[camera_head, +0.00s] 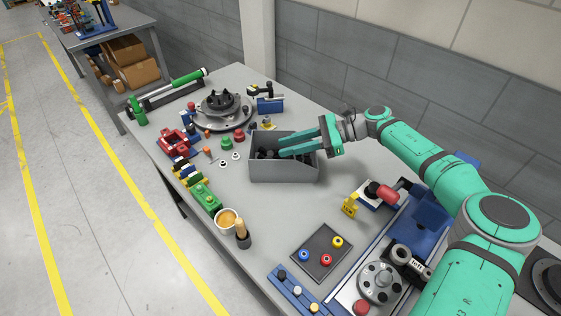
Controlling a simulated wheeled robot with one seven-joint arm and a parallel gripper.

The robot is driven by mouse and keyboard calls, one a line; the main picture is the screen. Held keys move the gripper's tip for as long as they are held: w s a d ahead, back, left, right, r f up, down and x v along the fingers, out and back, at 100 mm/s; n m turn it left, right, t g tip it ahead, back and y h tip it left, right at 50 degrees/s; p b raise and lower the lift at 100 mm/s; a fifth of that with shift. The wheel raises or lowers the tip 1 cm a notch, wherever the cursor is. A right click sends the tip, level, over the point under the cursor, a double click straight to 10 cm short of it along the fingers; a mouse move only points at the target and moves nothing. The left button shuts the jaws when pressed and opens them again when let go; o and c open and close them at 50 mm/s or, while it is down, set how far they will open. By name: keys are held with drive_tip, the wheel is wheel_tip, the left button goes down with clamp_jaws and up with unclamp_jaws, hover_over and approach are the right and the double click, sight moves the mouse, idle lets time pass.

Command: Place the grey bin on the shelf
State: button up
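The grey bin (283,172) stands upright on the workbench, near its middle, with dark parts inside. My gripper (279,147) reaches in from the right over the bin's opening. Its two long green fingers are parted and point left, with nothing seen held between them. Whether they touch the bin's rim I cannot tell. The fingers hide part of the bin's inside. The only shelf-like surface I see is the lower level of the far bench (128,84), with cardboard boxes on it, at upper left.
The workbench (270,222) has bare room in front of the bin. A round fixture (221,108), a red vise (174,141), a cup (228,220) and a dark tray (321,252) stand around it. A grey block wall (400,77) runs behind. Yellow lines mark the floor at left.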

sight(301, 163)
drive_tip(key=shift+m+h, duration=0.3)
drive_tip(key=d, duration=0.1)
drive_tip(key=d+f, duration=0.2)
drive_tip(key=d, duration=0.1)
drive_tip(key=shift+s+f, duration=0.2)
drive_tip(key=shift+s, duration=0.15)
drive_tip(key=shift+a+f, duration=0.2)
drive_tip(key=shift+f, duration=0.1)
drive_tip(key=x, duration=1)
drive_tip(key=shift+w+d+f, duration=0.1)
drive_tip(key=shift+f, duration=0.1)
drive_tip(key=shift+c, duration=0.3)
clamp_jaws()
drive_tip(key=shift+r, duration=0.1)
